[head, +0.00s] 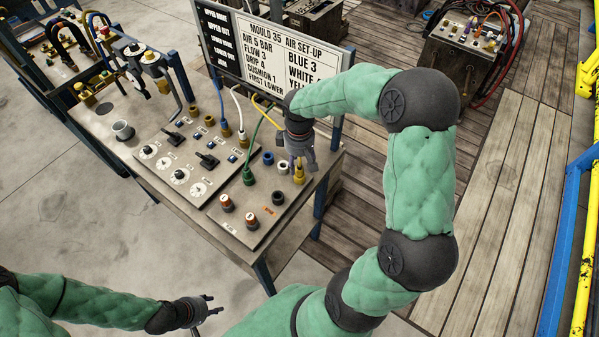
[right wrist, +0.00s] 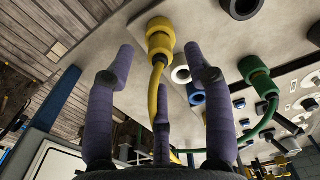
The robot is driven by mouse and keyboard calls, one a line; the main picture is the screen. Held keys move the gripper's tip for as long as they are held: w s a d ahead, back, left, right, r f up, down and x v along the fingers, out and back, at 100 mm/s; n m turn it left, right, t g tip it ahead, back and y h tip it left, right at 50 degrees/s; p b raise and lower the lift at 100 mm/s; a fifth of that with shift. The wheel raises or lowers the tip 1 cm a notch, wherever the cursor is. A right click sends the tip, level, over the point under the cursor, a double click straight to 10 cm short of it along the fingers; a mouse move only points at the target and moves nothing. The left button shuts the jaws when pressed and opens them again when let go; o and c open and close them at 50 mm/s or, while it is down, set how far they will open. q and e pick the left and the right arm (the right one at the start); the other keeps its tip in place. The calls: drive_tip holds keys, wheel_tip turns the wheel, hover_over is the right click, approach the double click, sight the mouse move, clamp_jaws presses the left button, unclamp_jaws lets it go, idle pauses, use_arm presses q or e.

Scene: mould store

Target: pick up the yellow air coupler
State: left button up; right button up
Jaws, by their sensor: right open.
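The yellow air coupler (head: 298,175) stands on the console's panel near its right edge, with a yellow hose running from its top. In the right wrist view the coupler (right wrist: 160,40) shows between the two outer fingertips, with the yellow hose passing down in front of the third finger. My right gripper (head: 301,160) is open just above the coupler and partly hides it; its purple fingers (right wrist: 165,65) hold nothing. Whether any finger touches the hose I cannot tell. My left gripper (head: 211,305) is low in the head view, away from the console, open and empty.
A green coupler (head: 248,176) with its hose stands left of the yellow one. Blue (head: 268,158) and white (head: 282,168) ports lie close by. A sign board (head: 270,50) rises behind the panel. Red-orange knobs (head: 226,203) sit at the front.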

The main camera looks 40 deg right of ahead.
sight(299, 166)
wheel_tip(299, 166, down, 3)
drive_tip(key=shift+s+f+b, duration=0.1)
drive_tip(key=shift+f+b, duration=0.1)
drive_tip(key=shift+b, duration=0.1)
clamp_jaws()
drive_tip(key=shift+r, duration=0.15)
